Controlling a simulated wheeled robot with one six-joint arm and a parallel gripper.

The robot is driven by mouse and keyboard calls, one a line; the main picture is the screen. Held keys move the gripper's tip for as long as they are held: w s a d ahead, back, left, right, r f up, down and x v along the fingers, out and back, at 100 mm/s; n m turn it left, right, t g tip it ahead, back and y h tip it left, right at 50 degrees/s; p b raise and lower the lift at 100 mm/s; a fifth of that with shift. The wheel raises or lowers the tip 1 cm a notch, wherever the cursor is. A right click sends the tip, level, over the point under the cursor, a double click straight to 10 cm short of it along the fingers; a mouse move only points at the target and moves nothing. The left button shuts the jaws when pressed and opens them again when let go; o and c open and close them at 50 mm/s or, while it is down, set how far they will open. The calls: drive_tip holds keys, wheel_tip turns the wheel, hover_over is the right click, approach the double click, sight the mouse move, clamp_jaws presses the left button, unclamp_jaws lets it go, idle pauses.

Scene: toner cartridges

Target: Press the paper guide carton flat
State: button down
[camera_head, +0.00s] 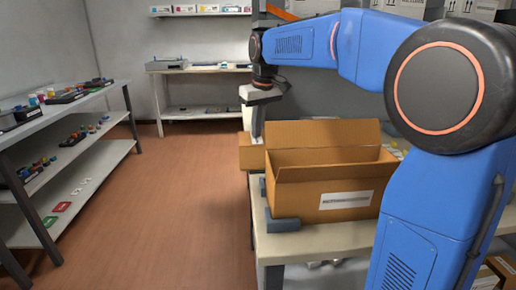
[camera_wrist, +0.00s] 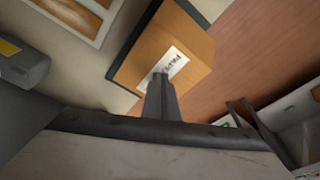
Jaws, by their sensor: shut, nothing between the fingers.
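A small brown carton (camera_head: 250,158) sits at the table's left edge, behind a larger open carton. In the wrist view the small carton (camera_wrist: 185,35) shows a white label (camera_wrist: 174,64) whose print seems to begin with "PAPER", partly covered by my fingers. My gripper (camera_head: 257,134) is shut and empty, pointing down at this carton. In the wrist view its fingertips (camera_wrist: 160,76) overlap the label; I cannot tell whether they touch it.
The larger open carton (camera_head: 347,201), flaps raised, stands on the table (camera_head: 330,239) in front of my gripper. A dark grey block (camera_head: 283,225) lies by its front left corner. Shelves (camera_head: 68,118) with small items stand at left; the floor (camera_head: 170,200) between is clear.

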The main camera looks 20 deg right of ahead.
drive_tip(key=shift+w+f, duration=0.1)
drive_tip(key=shift+f, duration=0.3)
drive_tip(key=shift+w+f, duration=0.2)
drive_tip(key=shift+f, duration=0.05)
drive_tip(key=shift+w+d+f, duration=0.1)
drive_tip(key=shift+w, duration=0.3)
